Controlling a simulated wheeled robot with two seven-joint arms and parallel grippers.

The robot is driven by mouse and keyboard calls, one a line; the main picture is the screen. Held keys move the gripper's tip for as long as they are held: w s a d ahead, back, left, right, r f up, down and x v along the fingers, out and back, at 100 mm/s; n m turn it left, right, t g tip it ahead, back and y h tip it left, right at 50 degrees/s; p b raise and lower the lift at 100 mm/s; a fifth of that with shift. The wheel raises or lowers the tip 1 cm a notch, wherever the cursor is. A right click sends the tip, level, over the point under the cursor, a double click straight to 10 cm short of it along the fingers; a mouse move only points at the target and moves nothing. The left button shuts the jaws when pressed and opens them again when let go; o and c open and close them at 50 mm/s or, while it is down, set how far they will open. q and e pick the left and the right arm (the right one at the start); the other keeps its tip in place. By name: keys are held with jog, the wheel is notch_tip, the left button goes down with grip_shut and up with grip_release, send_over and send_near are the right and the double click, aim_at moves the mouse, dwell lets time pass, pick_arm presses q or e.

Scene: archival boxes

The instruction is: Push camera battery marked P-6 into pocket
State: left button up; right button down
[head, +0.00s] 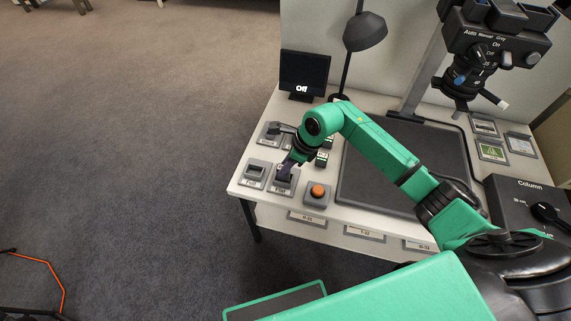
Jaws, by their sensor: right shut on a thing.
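My right gripper (288,168) reaches in from the right and points down at the front left of the table. It is shut on a small dark thing, probably the camera battery; my fingers mostly hide it, and no P-6 mark can be read. It is at a grey pocket (283,188) whose front label is too small to read. I cannot tell how deep the battery sits. A similar grey pocket (255,173) is just left of it, and another (269,133) lies behind. My left gripper is out of view.
An orange button (317,191) on a grey box is right of the pocket. A dark board (390,165) fills the middle of the white table (247,149). A small screen (304,72) reading "Off", a lamp (365,30) and a camera stand (425,70) rise behind.

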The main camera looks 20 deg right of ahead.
dwell(0.4)
jog(key=shift+f+b, duration=0.55)
jog(key=shift+f, duration=0.1)
jog(key=c, duration=0.6)
grip_release()
jog(key=shift+r, duration=0.1)
jog(key=shift+r+p, duration=2.05)
jog(key=shift+r, duration=0.95)
